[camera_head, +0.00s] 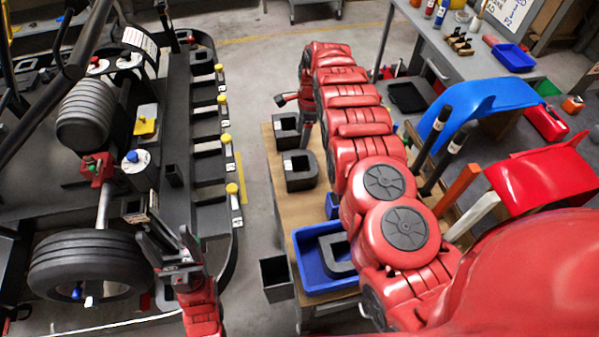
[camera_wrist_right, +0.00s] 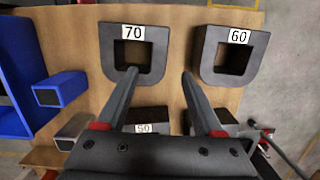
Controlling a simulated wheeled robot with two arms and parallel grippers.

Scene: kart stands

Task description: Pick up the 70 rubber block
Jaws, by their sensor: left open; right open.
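The 70 rubber block (camera_wrist_right: 149,80) is a black block with a square opening and a white "70" label, on the wooden table top. It appears to be the nearer black block (camera_head: 300,184) in the head view. My right gripper (camera_wrist_right: 160,72) is open, its left fingertip over the block's opening and its right fingertip just beyond the block's right side. I cannot tell whether they touch it. In the head view my right arm hides most of that gripper. My left gripper (camera_head: 166,232) is open and empty beside the kart at the left.
A similar block labelled 60 (camera_wrist_right: 204,52) sits right of it. Another block (camera_wrist_right: 150,114) is partly hidden behind the gripper. A blue bin (camera_head: 310,282) with a dark block inside stands at the near end of the table (camera_head: 268,150). Open floor separates table and kart.

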